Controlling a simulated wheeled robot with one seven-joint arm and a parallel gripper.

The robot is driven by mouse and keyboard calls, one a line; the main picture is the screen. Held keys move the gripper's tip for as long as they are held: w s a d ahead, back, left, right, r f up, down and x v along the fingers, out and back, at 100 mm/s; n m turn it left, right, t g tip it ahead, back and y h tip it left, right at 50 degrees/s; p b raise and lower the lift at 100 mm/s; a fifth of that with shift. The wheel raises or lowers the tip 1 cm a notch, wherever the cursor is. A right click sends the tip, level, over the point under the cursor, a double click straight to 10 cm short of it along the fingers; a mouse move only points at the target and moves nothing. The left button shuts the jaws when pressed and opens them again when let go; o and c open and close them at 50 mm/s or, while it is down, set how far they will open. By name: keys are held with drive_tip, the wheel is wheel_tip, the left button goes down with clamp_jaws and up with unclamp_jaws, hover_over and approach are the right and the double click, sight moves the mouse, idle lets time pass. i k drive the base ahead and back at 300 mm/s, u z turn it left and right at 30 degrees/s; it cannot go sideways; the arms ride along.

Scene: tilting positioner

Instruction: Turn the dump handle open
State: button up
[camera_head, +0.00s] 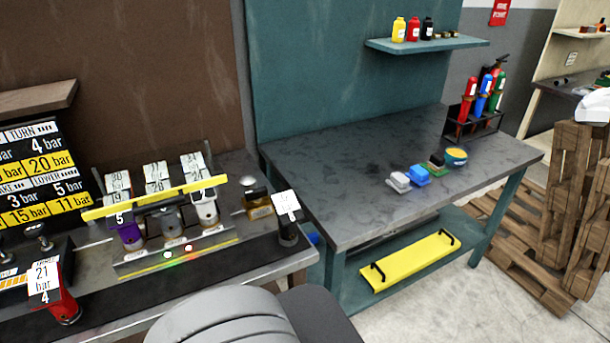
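No part in the head view can be told for sure as the dump handle. On the left bench a long yellow bar (155,197) runs across a row of labelled canisters: a purple one (128,234), a grey one (167,221) and a white one (205,212). Small metal knobs or levers (38,237) stand at the far left, partly cut off by the picture edge. A brass-coloured fitting with a pale round top (257,204) stands right of the row. My gripper is not in view. Only a grey rounded part of my own body shows at the bottom centre.
A red canister (66,308) and a dark labelled canister (289,236) stand along the bench. A pressure board (35,170) is behind, left. The dark-topped table (340,190) is mostly clear. Wooden pallets (575,220) stand right.

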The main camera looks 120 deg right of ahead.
sight(254, 196)
drive_tip(key=k, duration=1.3)
drive_tip(key=z, duration=1)
